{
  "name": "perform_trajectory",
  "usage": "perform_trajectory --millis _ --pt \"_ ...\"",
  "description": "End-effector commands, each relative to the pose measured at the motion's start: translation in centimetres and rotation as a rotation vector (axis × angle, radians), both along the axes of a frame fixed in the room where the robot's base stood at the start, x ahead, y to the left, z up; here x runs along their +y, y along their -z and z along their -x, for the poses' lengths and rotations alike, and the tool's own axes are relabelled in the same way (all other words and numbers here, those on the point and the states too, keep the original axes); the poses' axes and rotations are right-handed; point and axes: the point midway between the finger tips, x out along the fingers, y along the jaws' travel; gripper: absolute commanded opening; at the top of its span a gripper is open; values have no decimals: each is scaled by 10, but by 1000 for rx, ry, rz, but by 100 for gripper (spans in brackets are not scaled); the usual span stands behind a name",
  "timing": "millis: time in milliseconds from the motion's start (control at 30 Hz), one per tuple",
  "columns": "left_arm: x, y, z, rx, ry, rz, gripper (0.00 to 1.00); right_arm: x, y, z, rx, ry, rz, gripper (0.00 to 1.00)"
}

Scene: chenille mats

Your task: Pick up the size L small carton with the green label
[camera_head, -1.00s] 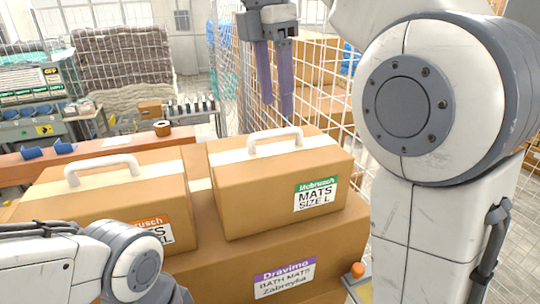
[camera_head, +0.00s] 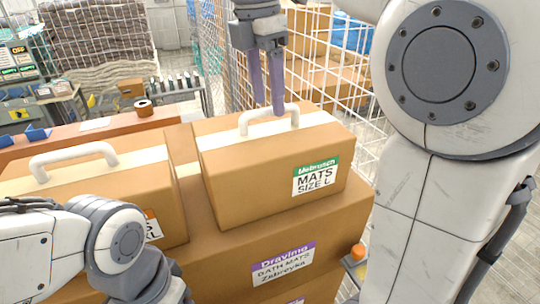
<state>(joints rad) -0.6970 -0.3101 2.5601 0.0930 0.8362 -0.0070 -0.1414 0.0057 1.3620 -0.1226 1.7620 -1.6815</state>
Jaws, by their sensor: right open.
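The small carton with the green label (camera_head: 245,185) sits upright on a larger carton (camera_head: 215,260). Its label reads "MATS SIZE L", and a white handle (camera_head: 268,112) arches over its top. My right gripper (camera_head: 265,108) points down from above with two purple fingers, apart and empty. In the picture its fingertips overlap the handle; whether they touch it I cannot tell. My left arm shows at the lower left, but its gripper is out of view.
A second carton (camera_head: 90,205) with an orange label and white handle stands to the left, partly hidden by my left arm. A wire mesh fence (camera_head: 345,75) rises behind at the right. An orange knob (camera_head: 358,251) is near the large carton's right edge.

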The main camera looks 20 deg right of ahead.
Motion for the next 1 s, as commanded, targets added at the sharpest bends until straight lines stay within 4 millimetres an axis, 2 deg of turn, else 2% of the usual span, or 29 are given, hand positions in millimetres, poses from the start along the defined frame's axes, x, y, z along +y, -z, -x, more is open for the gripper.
perform_trajectory --millis 200,300,567,700,733,1000 --pt "0 -5 0 0 1 0 76 -5 26 -1 1 -2 -1 58" --pt "0 -6 0 0 1 0 76 -6 33 -1 0 -2 0 58" --pt "0 -5 0 0 1 0 76 -6 35 -2 0 -2 0 58" --pt "0 -5 0 0 1 0 76 -6 35 -2 0 -2 0 5" --pt "0 -5 0 0 1 0 76 -6 35 -2 0 -2 0 0" --pt "0 -5 0 0 1 0 76 -6 35 -2 0 -3 0 0"
